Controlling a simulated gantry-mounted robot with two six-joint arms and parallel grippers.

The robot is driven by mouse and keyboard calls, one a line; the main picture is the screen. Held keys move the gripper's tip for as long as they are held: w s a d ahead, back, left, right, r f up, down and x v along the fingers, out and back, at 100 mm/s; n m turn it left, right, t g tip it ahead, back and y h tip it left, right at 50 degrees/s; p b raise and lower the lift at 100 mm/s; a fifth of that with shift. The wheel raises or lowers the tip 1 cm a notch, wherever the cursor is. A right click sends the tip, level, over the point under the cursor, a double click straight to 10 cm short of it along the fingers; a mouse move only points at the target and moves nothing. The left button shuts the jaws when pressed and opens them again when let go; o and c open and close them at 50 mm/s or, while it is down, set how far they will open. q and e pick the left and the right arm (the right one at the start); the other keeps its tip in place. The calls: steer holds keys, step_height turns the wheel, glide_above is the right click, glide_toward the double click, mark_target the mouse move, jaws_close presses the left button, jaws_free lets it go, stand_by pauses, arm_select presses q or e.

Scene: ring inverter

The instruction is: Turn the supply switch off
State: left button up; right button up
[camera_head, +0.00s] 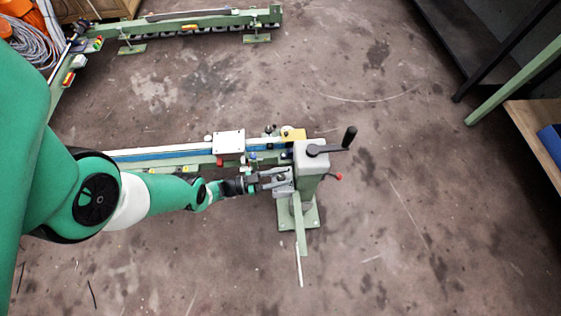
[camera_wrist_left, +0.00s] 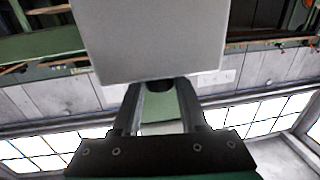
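In the head view, my left gripper (camera_head: 283,181) is at the left side of a grey box (camera_head: 311,153) on a green post. In the left wrist view, the box's plain grey face (camera_wrist_left: 155,40) fills the upper middle. Below its edge, a small dark round part (camera_wrist_left: 160,85) shows between the tips of my left gripper (camera_wrist_left: 162,92). The two fingers stand apart with a gap between them; I cannot tell whether they touch the dark part. I cannot identify the supply switch for certain. My right gripper is in neither view.
Another rail (camera_head: 200,22) lies at the back.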

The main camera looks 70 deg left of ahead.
arm_select(q)
steer(key=shift+o, duration=0.4)
steer(key=shift+w, duration=0.1)
steer(key=s, duration=1.1)
steer(key=shift+s+a, duration=0.3)
steer(key=shift+a, duration=0.1)
